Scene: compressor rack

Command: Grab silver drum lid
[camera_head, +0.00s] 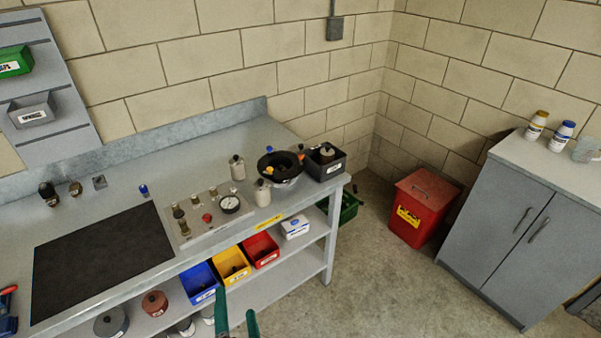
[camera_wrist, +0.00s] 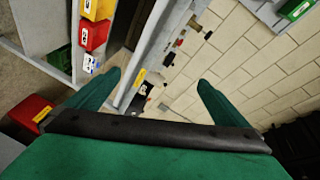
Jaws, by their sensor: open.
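A round grey-silver piece (camera_head: 111,322) with a small knob on top lies on the lower shelf under the bench, at the bottom left of the head view. It looks like the silver drum lid, but I cannot be sure. Its lower edge is cut off by the frame. My gripper (camera_head: 237,318) has green fingers and is at the bottom middle of the head view, to the right of this piece. In the wrist view, my gripper (camera_wrist: 158,82) is open with nothing between its fingers. I cannot make out the silver piece there.
A red-brown round piece (camera_head: 155,303) sits beside the silver one. Blue (camera_head: 200,283), yellow (camera_head: 231,265) and red (camera_head: 261,250) bins line the shelf. The bench (camera_head: 190,130) overhangs them. A red waste can (camera_head: 422,207) and grey cabinet (camera_head: 530,235) stand right, with clear floor between.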

